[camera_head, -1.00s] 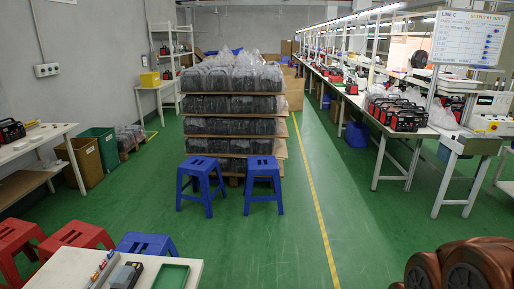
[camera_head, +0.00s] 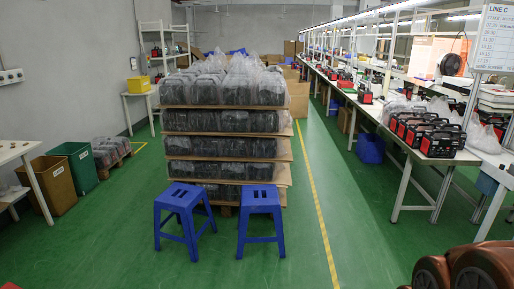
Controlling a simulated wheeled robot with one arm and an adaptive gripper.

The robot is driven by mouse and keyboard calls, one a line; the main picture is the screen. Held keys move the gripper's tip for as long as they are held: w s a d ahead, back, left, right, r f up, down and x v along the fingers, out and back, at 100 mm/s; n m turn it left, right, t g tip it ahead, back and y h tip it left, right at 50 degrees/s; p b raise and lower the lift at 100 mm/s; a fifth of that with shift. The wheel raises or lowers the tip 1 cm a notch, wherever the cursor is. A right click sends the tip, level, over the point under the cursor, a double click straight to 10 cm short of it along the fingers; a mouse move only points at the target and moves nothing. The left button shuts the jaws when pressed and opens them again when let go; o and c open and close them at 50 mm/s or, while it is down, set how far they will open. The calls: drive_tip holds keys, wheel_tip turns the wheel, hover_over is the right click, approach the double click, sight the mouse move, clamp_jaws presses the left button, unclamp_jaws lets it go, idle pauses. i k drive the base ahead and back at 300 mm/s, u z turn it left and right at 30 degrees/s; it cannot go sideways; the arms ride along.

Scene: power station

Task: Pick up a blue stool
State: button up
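Two blue stools stand upright on the green floor in front of the stacked pallet. The left blue stool (camera_head: 182,197) is turned at an angle. The right blue stool (camera_head: 260,199) stands beside it with a gap between them. Both seats look empty, each with a small handle slot. My gripper is not in view.
A tall stack of black, plastic-wrapped units (camera_head: 224,122) on boards stands right behind the stools. A brown bin (camera_head: 52,186) and a green bin (camera_head: 77,165) are at left. A long workbench (camera_head: 412,160) runs along the right. Floor in front of the stools is clear.

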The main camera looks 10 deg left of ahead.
sight(172, 199)
drive_tip(key=u, duration=0.15)
drive_tip(key=i, duration=1.7)
drive_tip(key=u, duration=0.95)
drive_tip(key=i, duration=1.8)
drive_tip(key=u, duration=1.1)
drive_tip(key=i, duration=0.7)
drive_tip(key=u, duration=0.3)
